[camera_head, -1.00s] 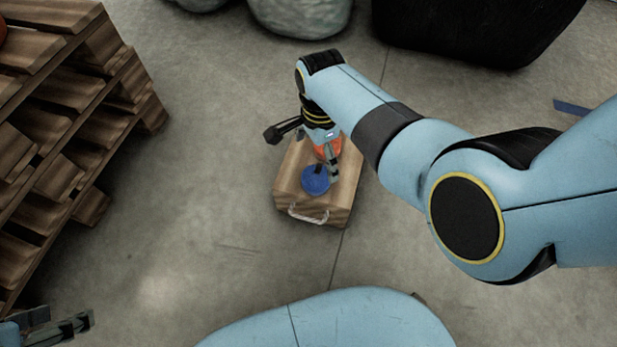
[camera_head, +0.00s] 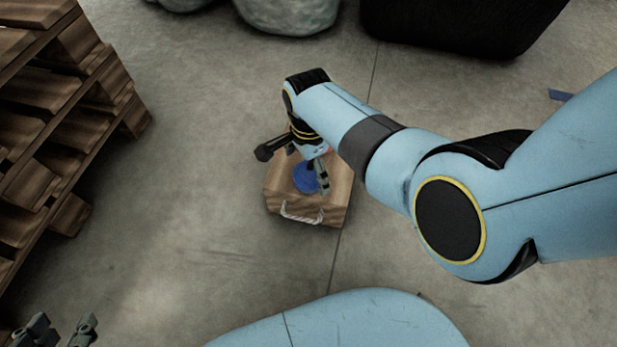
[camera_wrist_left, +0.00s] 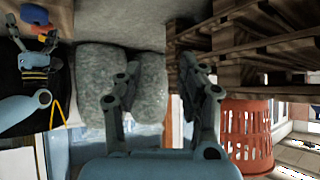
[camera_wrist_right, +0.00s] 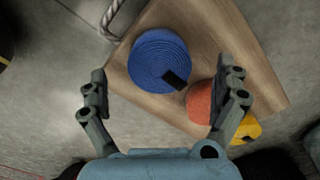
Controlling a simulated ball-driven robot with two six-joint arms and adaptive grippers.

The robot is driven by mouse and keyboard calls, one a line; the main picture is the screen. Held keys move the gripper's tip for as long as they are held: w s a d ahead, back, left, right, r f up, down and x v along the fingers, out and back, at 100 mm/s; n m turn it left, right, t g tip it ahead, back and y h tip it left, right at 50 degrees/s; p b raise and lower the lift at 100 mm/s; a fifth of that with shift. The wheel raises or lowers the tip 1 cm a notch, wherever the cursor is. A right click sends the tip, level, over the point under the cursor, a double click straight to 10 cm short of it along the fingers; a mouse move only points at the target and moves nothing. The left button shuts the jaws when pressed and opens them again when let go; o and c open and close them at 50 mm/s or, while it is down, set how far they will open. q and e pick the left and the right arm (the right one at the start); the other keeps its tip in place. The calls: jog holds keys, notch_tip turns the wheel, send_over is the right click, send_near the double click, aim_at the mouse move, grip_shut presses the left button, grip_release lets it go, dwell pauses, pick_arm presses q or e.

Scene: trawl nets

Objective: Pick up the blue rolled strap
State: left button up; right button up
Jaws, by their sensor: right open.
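The blue rolled strap (camera_head: 304,180) is a flat coil lying on top of a wooden box (camera_head: 325,214). In the right wrist view the strap (camera_wrist_right: 152,52) shows whole, with a dark tab at its edge. My right gripper (camera_head: 303,168) is over the box; its open fingers (camera_wrist_right: 165,80) frame the strap from either side in the right wrist view and hold nothing. Whether a finger touches the strap I cannot tell. My left gripper (camera_head: 63,326) is at the lower left, away from the box; its fingers (camera_wrist_left: 163,72) are apart and empty.
An orange roll (camera_wrist_right: 200,102) and a yellow roll (camera_wrist_right: 247,128) lie close beside the strap. The box has a rope handle (camera_head: 301,215). Wooden pallets (camera_head: 60,120) stand at left, with grey bundles (camera_head: 288,14) and a black container (camera_head: 460,25) at the back. Floor around the box is clear.

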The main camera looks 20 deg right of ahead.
jog(key=shift+s+f, duration=0.1)
jog(key=shift+f, duration=0.55)
jog(key=shift+f+b, duration=0.55)
jog(key=shift+b, duration=0.1)
pick_arm(q)
jog(key=w+r+t, duration=0.1)
jog(key=r+t, duration=0.1)
jog(key=t, duration=0.1)
jog(key=shift+w+d+r, duration=0.2)
jog(key=shift+w+d, duration=0.15)
jog(key=shift+w, duration=0.05)
pick_arm(e)
jog(key=shift+c, duration=0.4)
jog(key=c, duration=1.3)
